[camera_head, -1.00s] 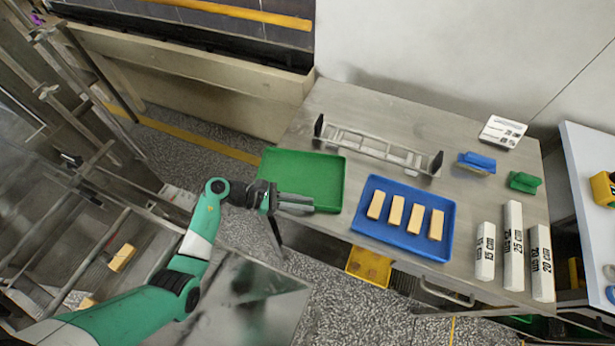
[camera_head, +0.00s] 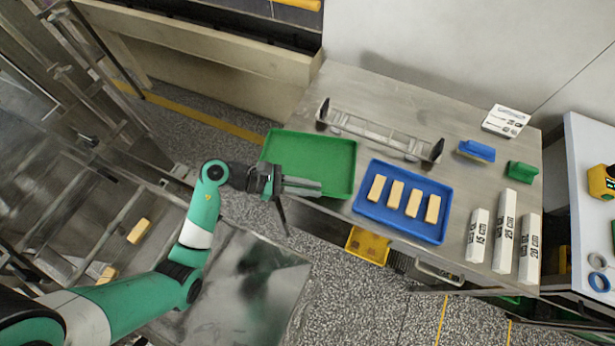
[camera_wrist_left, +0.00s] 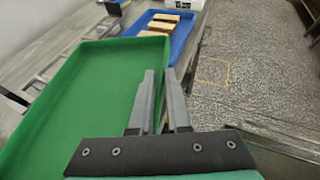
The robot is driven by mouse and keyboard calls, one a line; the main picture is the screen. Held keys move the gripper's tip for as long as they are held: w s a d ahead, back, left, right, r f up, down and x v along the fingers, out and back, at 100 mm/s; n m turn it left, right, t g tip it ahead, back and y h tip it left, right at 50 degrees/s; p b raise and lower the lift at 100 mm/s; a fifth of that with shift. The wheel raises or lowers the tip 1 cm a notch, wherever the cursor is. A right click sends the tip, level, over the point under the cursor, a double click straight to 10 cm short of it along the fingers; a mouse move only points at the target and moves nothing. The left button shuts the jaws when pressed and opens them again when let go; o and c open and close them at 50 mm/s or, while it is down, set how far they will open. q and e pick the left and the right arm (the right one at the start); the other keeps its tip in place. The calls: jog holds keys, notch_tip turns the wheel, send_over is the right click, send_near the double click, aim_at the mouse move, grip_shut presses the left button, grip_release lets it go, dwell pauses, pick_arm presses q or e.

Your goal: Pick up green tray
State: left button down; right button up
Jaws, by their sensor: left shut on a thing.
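The green tray (camera_head: 310,158) is empty and lies at the left end of the steel table, partly past its edge. It appears slightly raised off the table; the gap beneath is hidden. My left gripper (camera_head: 312,187) is shut on the tray's near side wall. In the left wrist view the fingers (camera_wrist_left: 163,100) straddle the wall of the green tray (camera_wrist_left: 80,105). My right gripper is not in view.
A blue tray (camera_head: 362,208) with several tan bars sits just right of the green tray.

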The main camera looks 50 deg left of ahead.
pick_arm(q)
jog(key=s+d+r+p, duration=0.1)
jog(key=s+d+r, duration=0.3)
jog(key=d, duration=0.3)
jog(key=shift+s+d+r+p, duration=0.35)
jog(key=shift+s, duration=0.4)
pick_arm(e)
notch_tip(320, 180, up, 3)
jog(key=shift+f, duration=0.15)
pick_arm(q)
jog(key=shift+w, duration=0.1)
jog(key=w+a+r+n+t+y, duration=0.3)
jog(key=w+a+n+y, duration=0.1)
jog(key=a+n+y, duration=0.15)
jog(key=s+a+r+p, duration=0.1)
jog(key=s+r+p, duration=0.2)
jog(key=r+p, duration=2.1)
jog(key=shift+a+r, duration=0.15)
jog(key=shift+r, duration=0.2)
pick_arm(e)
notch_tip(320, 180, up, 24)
pick_arm(q)
jog(key=shift+s+f+m, duration=0.1)
jog(key=shift+m, duration=0.15)
